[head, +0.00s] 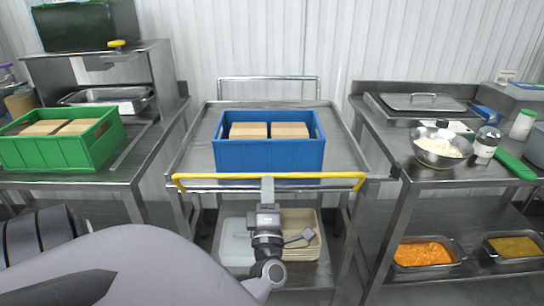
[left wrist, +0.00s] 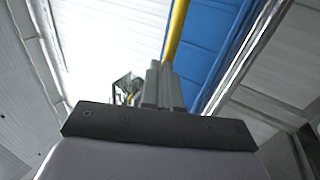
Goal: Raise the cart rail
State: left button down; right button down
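The cart rail (head: 200,176) is a yellow bar with bent ends, running across the front of a steel cart (head: 190,150) at about tabletop height. My left gripper (head: 267,184) is at the middle of the rail, its fingers covering a short piece of it. In the left wrist view the rail (left wrist: 177,30) runs down to the fingertips (left wrist: 163,75), which are close together and look shut on it. The exact contact is hidden. My right gripper is not in view.
A blue crate (head: 270,156) with two brown boxes stands on the cart, just behind the rail. Bins (head: 237,240) sit on its lower shelf. A green crate (head: 70,155) is on the left table. A bowl (head: 440,155) and a lidded pan (head: 425,102) are on the right table.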

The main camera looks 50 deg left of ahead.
pick_arm(q)
jog(key=shift+r+p+x, duration=0.25)
jog(key=shift+p+x, duration=0.2)
jog(key=shift+x, duration=2.05)
jog(key=shift+s+f, duration=0.1)
